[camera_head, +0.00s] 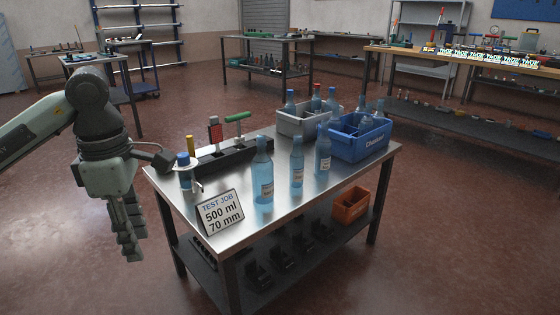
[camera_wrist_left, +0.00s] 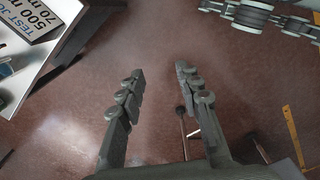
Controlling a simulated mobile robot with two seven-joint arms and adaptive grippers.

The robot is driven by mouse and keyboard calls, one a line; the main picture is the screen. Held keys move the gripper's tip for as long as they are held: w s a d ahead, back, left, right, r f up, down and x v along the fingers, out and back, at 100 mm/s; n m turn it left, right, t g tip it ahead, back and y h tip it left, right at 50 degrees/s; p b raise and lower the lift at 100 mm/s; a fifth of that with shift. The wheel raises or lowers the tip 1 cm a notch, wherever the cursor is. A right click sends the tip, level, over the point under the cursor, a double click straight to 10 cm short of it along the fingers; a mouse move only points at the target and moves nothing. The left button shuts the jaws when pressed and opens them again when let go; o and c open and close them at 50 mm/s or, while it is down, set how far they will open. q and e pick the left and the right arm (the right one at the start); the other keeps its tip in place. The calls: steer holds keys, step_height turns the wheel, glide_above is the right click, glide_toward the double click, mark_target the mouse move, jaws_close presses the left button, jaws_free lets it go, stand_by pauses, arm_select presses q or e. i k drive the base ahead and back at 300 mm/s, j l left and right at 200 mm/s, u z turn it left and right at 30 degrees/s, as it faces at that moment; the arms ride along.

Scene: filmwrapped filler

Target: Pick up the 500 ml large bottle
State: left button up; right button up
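Three translucent blue bottles stand upright and apart on the steel table (camera_head: 225,205): a front-left bottle (camera_head: 264,172), a middle bottle (camera_head: 297,163) and a rear-right bottle (camera_head: 323,152). The front-left one looks largest; their labels are too small to read. A sign (camera_head: 220,211) at the table's front-left corner reads "TEST JOB 500 ml 70 mm". My left gripper (camera_head: 131,250) hangs fingers down, left of the table and clear of it, away from the bottles. In the left wrist view its two fingers (camera_wrist_left: 160,72) are apart with nothing between them. My right gripper is not in view.
A blue crate (camera_head: 362,146) and a grey crate (camera_head: 290,126), both with bottles, stand at the back. A dark rack (camera_head: 235,152) with coloured tools and a blue-capped item (camera_head: 184,172) line the left side. An orange bin (camera_head: 351,207) sits below.

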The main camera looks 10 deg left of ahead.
mark_target(261, 166)
steer(key=i+l, duration=0.2)
steer(key=i, duration=0.3)
steer(key=i+l, duration=0.2)
steer(key=i, duration=0.25)
steer(key=i+l, duration=0.2)
steer(key=i, duration=0.3)
